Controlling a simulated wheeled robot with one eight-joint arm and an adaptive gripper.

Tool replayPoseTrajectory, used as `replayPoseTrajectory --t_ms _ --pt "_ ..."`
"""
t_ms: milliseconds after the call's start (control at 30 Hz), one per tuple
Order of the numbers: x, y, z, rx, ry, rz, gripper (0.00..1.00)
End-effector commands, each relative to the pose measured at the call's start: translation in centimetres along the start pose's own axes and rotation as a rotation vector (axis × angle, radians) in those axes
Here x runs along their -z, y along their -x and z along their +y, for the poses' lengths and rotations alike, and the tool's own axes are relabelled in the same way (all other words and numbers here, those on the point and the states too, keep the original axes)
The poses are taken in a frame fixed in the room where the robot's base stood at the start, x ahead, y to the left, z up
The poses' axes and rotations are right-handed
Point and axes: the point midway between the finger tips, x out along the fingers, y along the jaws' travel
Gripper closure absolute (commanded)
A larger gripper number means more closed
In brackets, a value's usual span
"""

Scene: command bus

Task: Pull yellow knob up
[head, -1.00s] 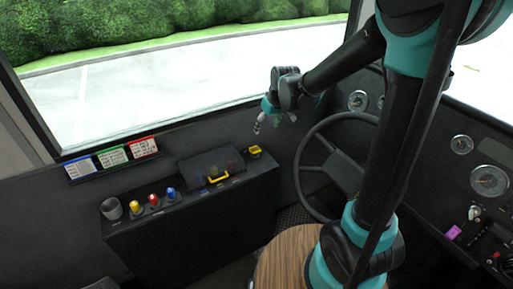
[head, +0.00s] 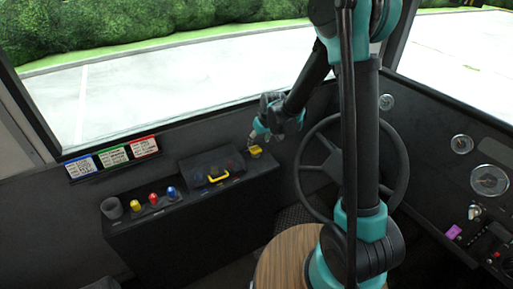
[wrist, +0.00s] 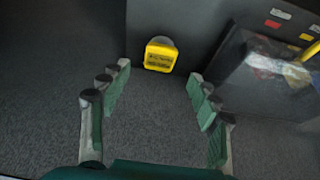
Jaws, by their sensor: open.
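A square yellow knob (head: 255,151) with dark markings on its face stands at the right end of the black console. In the wrist view the yellow knob (wrist: 160,54) appears ahead, between the lines of the two fingers and just beyond the fingertips, apart from them. My gripper (head: 266,134) is just above and to the right of this knob in the head view. In the wrist view my gripper (wrist: 160,75) is open and empty. Another yellow knob (head: 135,206), rounded, stands at the console's left part.
A red knob (head: 153,199) and a blue knob (head: 172,193) stand beside the rounded yellow one. A dark clear cover (wrist: 262,80) with a yellow handle (head: 218,176) lies left of the square knob. The steering wheel (head: 303,185) is right of my gripper.

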Motion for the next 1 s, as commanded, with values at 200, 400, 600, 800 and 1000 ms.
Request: replayPoseTrajectory --t_ms 200,400,600,800,1000 --pt "0.0 -3.1 0.0 0.0 0.001 0.0 0.38" --pt "0.1 -4.8 0.0 0.0 0.0 0.0 0.38" --pt "0.0 -5.4 0.0 0.0 0.0 0.0 0.38" --pt "0.0 -5.4 0.0 0.0 0.0 0.0 0.38" --pt "0.0 -5.4 0.0 0.0 0.0 0.0 0.59"
